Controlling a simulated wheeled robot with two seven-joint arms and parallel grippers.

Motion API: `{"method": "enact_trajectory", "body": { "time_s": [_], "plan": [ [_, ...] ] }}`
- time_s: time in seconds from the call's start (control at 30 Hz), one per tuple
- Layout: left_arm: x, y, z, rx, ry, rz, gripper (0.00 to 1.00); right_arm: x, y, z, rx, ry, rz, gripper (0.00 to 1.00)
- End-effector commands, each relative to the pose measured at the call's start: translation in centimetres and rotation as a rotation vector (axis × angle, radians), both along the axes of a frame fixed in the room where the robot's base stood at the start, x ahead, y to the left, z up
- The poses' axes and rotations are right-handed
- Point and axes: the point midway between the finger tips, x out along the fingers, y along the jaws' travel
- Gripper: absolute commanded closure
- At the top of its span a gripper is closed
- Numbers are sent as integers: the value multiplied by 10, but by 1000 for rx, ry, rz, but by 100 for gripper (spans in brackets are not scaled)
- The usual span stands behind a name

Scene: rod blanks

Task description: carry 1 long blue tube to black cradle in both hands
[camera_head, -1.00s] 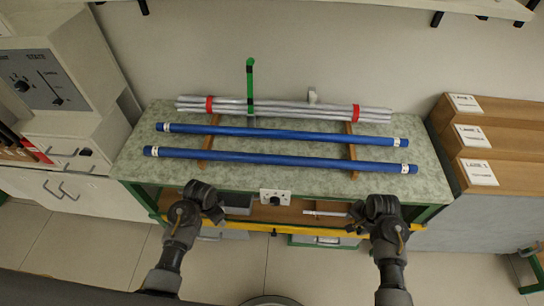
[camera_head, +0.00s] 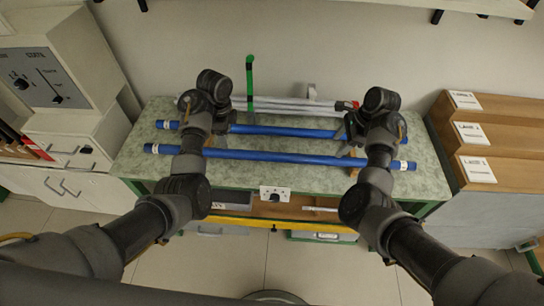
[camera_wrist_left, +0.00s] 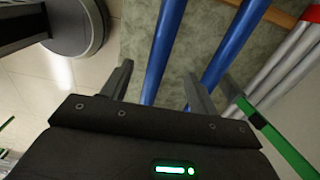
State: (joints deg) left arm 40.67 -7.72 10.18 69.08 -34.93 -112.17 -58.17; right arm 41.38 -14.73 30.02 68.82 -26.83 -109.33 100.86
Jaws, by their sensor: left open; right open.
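Two blue tubes with white-banded ends lie side by side on the green worktop. The near tube (camera_head: 270,156) looks longer than the far tube (camera_head: 285,131). My left gripper (camera_head: 222,127) is open above the left part of the tubes, and my right gripper (camera_head: 348,143) is open above their right part. Both look empty. In the left wrist view, the near tube (camera_wrist_left: 165,45) runs down between the open fingers of my left gripper (camera_wrist_left: 160,85), and the far tube (camera_wrist_left: 227,45) passes by the right finger. My arms hide parts of both tubes. I cannot make out a black cradle.
A bundle of grey rods (camera_head: 290,105) with red bands lies behind the blue tubes. A green post (camera_head: 250,75) stands by it. The worktop (camera_head: 140,175) is bare at its front. A white cabinet is at the left, wooden steps (camera_head: 500,140) at the right.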

Motion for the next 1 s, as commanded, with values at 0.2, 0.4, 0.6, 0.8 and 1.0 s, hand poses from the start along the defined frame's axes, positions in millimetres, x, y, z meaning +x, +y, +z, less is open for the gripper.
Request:
{"method": "enact_trajectory", "body": {
  "time_s": [0.2, 0.4, 0.6, 0.8, 1.0],
  "plan": [
    [5, -3, 6, -1, 5, -37, 40, 4, 7, 6, 15, 17, -16, 41],
    [4, -3, 5, -1, 5, -34, 40, 4, 7, 5, 14, 16, -15, 41],
    [4, -2, -12, 2, 8, -32, 40, 4, 13, -10, 13, 17, -12, 41],
    [3, -1, -46, 2, 9, -32, 40, 3, 26, -42, 13, 20, -11, 41],
    [3, -1, -78, 2, 8, -31, 40, 3, 38, -71, 13, 18, -12, 41]
  ]
}}
